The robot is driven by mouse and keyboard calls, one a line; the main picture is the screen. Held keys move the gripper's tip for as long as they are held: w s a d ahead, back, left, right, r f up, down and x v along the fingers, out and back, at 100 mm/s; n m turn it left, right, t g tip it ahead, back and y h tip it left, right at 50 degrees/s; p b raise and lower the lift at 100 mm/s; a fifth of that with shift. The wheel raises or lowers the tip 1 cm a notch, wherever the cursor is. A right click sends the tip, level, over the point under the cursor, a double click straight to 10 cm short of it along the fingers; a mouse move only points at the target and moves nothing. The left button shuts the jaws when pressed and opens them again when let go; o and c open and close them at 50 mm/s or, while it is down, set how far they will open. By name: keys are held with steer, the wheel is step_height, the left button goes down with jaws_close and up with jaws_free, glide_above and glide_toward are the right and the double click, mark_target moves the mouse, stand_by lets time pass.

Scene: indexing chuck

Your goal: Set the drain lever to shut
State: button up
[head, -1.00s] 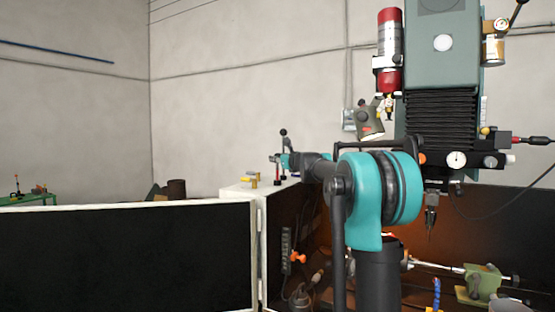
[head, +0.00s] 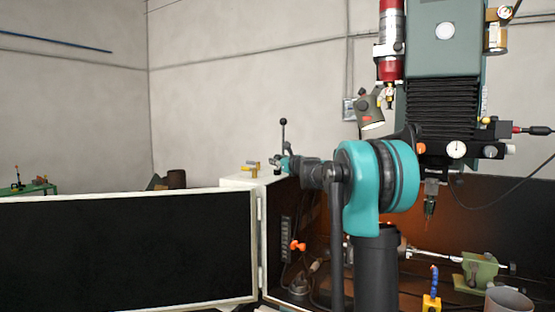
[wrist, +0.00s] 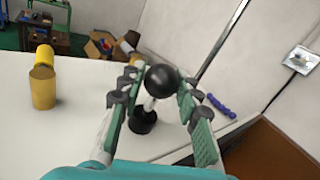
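A lever with a black ball knob (wrist: 161,80), a short pale rod and a black base (wrist: 143,121) stands on the white top surface. In the head view the lever (head: 283,123) stands roughly upright at the cabinet's far corner, and its lower part is partly hidden by my gripper. My gripper (head: 284,163) reaches left to it. In the wrist view my gripper (wrist: 157,82) is open, with its green-padded fingers on either side of the knob. The right finger looks close to the knob; I cannot tell if it touches. No lever marking is readable.
A yellow fitting (wrist: 42,80) stands left of the lever, and also shows in the head view (head: 251,168). A machine head (head: 445,90) hangs at the right, above a brown-walled interior (head: 500,215). A dark panel (head: 125,250) spans the left.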

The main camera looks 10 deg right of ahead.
steer(key=o, duration=0.4)
steer(key=shift+c, duration=0.2)
steer(key=v, duration=1.2)
